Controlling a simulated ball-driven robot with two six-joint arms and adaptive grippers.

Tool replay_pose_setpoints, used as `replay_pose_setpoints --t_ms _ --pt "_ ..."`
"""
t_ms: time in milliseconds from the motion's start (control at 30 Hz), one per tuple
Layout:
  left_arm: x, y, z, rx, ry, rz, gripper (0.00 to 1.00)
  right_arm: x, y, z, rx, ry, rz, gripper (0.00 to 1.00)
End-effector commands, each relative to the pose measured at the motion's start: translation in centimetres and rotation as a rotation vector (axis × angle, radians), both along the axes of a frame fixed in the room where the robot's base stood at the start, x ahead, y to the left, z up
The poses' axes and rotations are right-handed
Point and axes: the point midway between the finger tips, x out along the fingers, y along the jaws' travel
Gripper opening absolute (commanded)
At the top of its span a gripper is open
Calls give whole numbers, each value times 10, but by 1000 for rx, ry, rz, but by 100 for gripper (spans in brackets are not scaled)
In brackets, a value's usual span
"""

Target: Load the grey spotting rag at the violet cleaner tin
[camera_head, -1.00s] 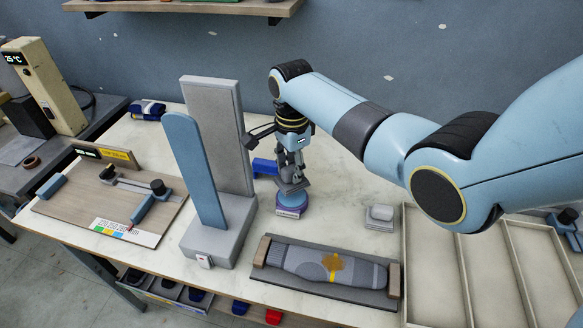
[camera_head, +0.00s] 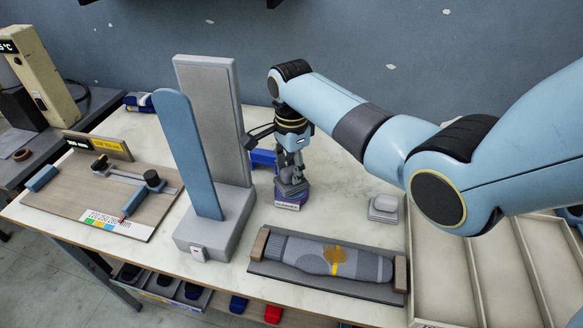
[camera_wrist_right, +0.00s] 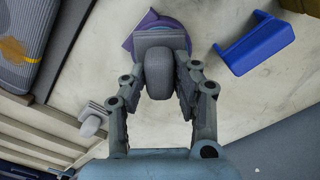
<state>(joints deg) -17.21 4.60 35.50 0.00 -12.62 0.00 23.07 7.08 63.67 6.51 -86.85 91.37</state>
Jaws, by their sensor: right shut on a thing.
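My right gripper (camera_wrist_right: 158,88) is shut on the grey spotting rag (camera_wrist_right: 159,72), a flat grey pad with a rounded grip. The rag also shows in the head view (camera_head: 292,189), under the gripper fingers. Directly below it is the violet cleaner tin (camera_head: 287,204), upright on the table with a pale label. In the wrist view the tin (camera_wrist_right: 148,19) is partly hidden behind the pad. The pad is at the top of the tin; I cannot tell if they touch. My left gripper is not in view.
A blue bin (camera_head: 262,159) stands just behind the tin. A grey upright stand (camera_head: 218,232) is to its left. A stained grey sock (camera_head: 325,258) lies on a holder in front. A pale block (camera_head: 384,207) and a divided tray (camera_head: 436,262) are to the right.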

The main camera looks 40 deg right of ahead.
Motion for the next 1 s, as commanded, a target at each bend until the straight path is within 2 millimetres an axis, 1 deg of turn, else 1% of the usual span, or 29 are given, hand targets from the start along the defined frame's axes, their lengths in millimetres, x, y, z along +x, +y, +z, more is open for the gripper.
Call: replay_pose_setpoints --t_ms 1000 --pt "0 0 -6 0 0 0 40 0 0 -10 0 -1 0 0"
